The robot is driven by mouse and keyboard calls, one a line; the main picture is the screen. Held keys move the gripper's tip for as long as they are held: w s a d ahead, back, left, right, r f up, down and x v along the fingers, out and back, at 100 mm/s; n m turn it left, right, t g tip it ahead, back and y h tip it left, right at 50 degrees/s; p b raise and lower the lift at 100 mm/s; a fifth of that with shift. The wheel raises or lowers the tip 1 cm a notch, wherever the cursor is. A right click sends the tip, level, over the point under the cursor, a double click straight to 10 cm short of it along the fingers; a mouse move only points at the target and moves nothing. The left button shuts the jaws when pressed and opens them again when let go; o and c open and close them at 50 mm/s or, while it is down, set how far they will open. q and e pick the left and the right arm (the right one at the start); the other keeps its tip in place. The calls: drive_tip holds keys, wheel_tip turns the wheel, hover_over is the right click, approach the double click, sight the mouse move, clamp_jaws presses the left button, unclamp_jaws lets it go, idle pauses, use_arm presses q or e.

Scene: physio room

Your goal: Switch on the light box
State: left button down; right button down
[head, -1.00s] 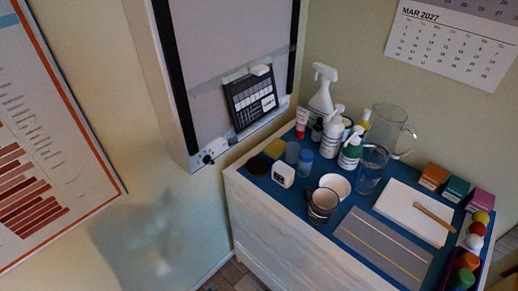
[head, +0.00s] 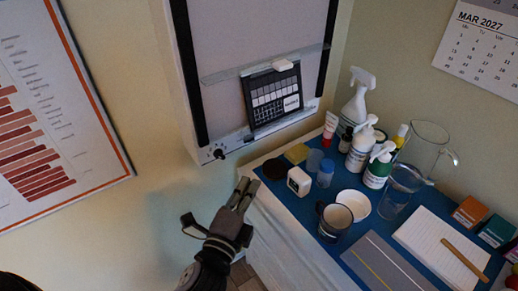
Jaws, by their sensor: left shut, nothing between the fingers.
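The light box (head: 258,40) is a wall-mounted panel with a pale grey face, black side strips and a white frame. Its face looks unlit. A dark knob (head: 219,154) sits at the lower left of its bottom edge. A black chart card (head: 273,95) is held on the face under a white clip. My left gripper (head: 243,190) is shut and empty, below the knob and slightly to its right, apart from it, beside the cabinet's left corner. My right gripper is not in view.
The cabinet with a blue top (head: 301,209) holds a white cube clock (head: 299,181), a mug (head: 334,221), a bowl (head: 353,205), bottles, a glass jug (head: 425,150) and a notepad (head: 440,243). A framed chart (head: 60,120) hangs at left. Wall space below the box is free.

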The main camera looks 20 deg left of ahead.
use_arm(q)
drive_tip(key=w+a+p, duration=0.2)
drive_tip(key=w+p, duration=0.1)
drive_tip(key=w, duration=1)
drive_tip(key=shift+a, duration=0.2)
drive_tip(key=shift+w, duration=0.4)
